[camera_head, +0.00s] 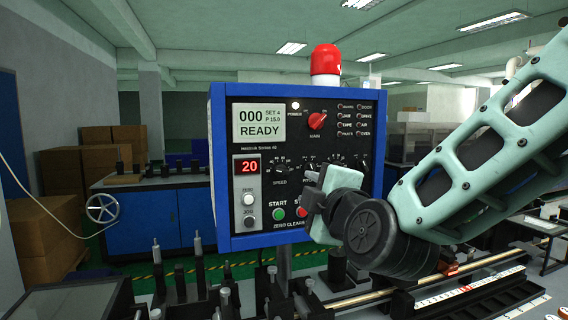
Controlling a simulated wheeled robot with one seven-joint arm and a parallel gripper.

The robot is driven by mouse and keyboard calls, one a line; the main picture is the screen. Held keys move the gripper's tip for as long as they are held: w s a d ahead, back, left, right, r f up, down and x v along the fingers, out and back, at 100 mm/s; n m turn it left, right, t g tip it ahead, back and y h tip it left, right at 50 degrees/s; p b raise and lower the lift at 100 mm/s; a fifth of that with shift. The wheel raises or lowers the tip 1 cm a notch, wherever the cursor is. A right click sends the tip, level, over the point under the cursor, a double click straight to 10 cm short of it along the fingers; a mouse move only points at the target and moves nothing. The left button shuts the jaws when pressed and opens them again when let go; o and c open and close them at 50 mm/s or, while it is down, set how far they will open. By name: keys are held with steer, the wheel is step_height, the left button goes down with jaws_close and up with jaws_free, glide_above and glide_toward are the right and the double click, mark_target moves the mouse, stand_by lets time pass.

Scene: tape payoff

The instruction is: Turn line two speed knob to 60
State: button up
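The blue-framed control panel (216,150) stands upright in the middle of the view, its black face towards me. A small black knob (281,170) with a scale around it sits above the word SPEED. A red number display (247,167) to its left reads 20. My gripper (311,200) is in front of the lower middle of the panel, right of and below the SPEED knob. It hides part of the dials and the red button there. Whether its fingers touch the panel or are parted is unclear.
The status screen (259,123) reads 000 and READY. A red MAIN knob (318,120) and a green START button (279,214) are on the panel. A red beacon (325,60) stands on top. Rails and black posts (200,268) fill the bench below.

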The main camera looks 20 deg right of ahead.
steer(key=p, duration=0.9)
glide_toward(285, 172)
steer(key=w+p, duration=0.3)
steer(key=w, duration=0.5)
steer(key=shift+w, duration=0.25)
jaws_close()
